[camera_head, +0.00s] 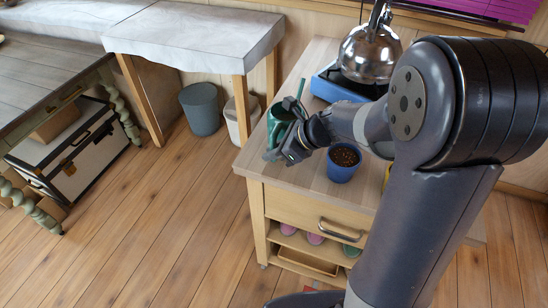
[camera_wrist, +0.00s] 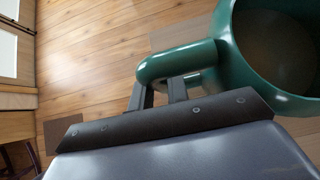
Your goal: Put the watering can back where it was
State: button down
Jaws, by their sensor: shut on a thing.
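The green watering can (camera_head: 278,122) is at the left edge of the wooden cart top (camera_head: 310,178), partly hidden by my gripper (camera_head: 287,150). In the wrist view, the watering can (camera_wrist: 232,60) fills the upper right, with its round opening facing the camera. My gripper (camera_wrist: 163,92) is shut on the can's handle there. I cannot tell whether the can's base touches the cart top.
A blue pot (camera_head: 343,163) with brown contents stands on the cart, close right of my gripper. A shiny kettle (camera_head: 370,52) sits on a blue stove (camera_head: 340,88) behind. A grey bin (camera_head: 200,110) and a pale bin (camera_head: 240,120) stand on the floor left of the cart.

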jog(key=shift+f, duration=1.4)
jog(key=shift+f, duration=0.2)
jog(key=c, duration=1.4)
grip_release()
jog(key=shift+o, duration=0.2)
jog(key=shift+d+r, duration=0.1)
jog(key=shift+r, duration=0.2)
jog(key=v, duration=1.1)
jog(key=shift+d+r, duration=0.25)
jog(key=shift+s, duration=0.15)
